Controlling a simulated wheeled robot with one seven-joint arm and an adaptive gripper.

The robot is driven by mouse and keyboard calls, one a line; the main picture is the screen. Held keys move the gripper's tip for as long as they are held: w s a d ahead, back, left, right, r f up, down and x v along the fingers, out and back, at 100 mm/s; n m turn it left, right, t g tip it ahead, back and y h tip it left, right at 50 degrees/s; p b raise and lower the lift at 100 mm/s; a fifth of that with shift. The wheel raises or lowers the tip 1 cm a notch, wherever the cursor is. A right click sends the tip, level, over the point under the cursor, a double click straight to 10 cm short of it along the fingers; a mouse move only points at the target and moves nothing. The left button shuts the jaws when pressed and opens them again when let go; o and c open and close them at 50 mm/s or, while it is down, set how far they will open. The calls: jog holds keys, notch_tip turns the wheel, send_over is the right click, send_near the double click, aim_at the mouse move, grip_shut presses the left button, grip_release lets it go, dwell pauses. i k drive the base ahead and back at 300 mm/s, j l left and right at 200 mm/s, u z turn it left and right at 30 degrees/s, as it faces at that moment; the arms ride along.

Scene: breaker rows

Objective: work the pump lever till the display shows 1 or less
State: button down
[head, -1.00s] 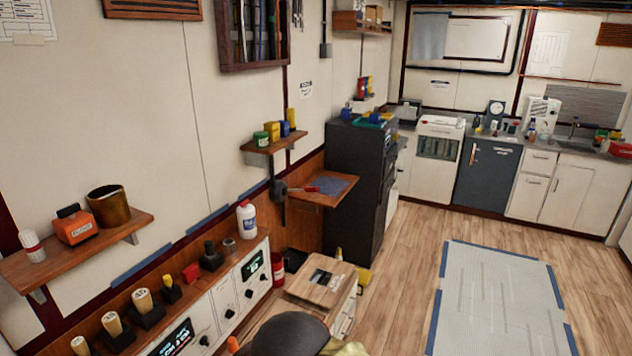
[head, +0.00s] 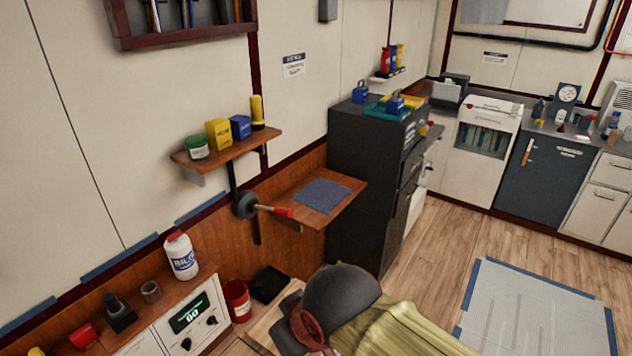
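The lever (head: 283,212) has a red grip on a short rod and comes out of a dark round hub (head: 245,205) on the wall. It points right, roughly level, in front of a small wooden shelf. A display (head: 188,312) with green digits sits on the white panel at the lower left; it seems to read 60, but the digits are small and blurred. I cannot make out my gripper's fingers, and nothing of mine touches the lever.
A shelf with a green tin, yellow and blue boxes and a yellow torch (head: 258,112) hangs above the lever. A white bottle (head: 181,256) stands on the panel's ledge. A red can (head: 237,300) stands below. A dark cabinet (head: 370,180) is to the right. Floor (head: 440,245) beyond is open.

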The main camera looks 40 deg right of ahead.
aim_at(287, 212)
jog(key=i+l, duration=0.1)
jog(key=l, duration=0.65)
jog(key=i+l, duration=0.15)
jog(key=l, duration=0.25)
jog(key=i+l, duration=0.1)
jog(key=l, duration=0.25)
